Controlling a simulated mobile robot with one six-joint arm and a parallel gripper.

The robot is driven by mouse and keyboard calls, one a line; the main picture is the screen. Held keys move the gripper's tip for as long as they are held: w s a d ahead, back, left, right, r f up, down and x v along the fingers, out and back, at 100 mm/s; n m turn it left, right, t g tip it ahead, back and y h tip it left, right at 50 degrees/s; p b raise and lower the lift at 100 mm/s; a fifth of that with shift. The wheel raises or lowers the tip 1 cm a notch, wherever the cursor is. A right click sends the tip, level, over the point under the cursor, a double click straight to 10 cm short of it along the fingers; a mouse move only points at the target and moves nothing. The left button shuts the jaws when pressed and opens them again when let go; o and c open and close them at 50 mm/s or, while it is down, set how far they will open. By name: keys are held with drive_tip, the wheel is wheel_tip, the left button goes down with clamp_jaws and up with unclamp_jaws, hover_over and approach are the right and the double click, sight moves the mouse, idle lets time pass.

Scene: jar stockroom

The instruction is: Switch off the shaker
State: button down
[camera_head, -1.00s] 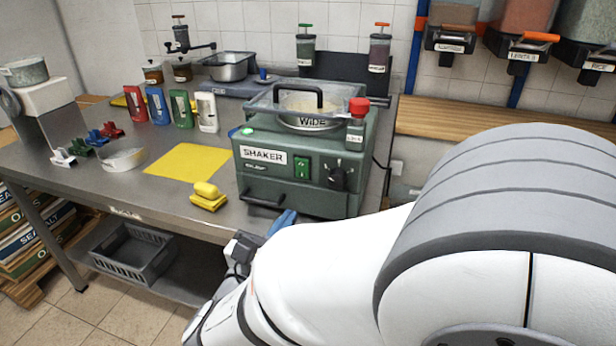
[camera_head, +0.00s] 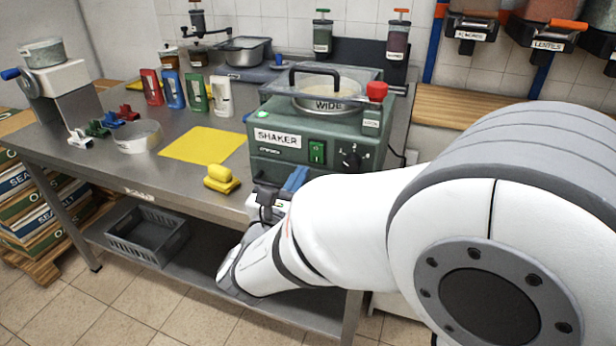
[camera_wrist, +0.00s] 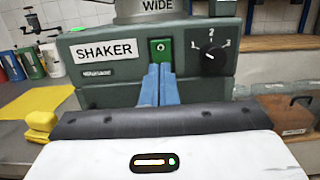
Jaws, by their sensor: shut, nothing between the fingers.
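The shaker (camera_head: 272,155) is a green box on the steel table, labelled SHAKER. A green rocker switch (camera_head: 317,152) and a black dial (camera_head: 351,158) sit on its front. The switch also shows in the wrist view (camera_wrist: 161,49), with the dial (camera_wrist: 212,56) to its right. A round sieve marked WIDE (camera_head: 328,103) stands on top under a clear lid with a black handle. My gripper (camera_wrist: 160,70) has blue fingers, shut and empty, in front of the shaker just below the switch. Whether the fingertips touch the front cannot be told. In the head view my gripper (camera_head: 295,179) hides the lower front.
Several coloured bottles, a bowl (camera_head: 138,136) and scoops stand farther left. A grey crate (camera_head: 147,235) sits on the lower shelf.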

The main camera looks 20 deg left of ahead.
sight(315, 149)
drive_tip(key=w, duration=0.6)
drive_tip(key=shift+d+r, duration=0.2)
drive_tip(key=shift+r, duration=0.2)
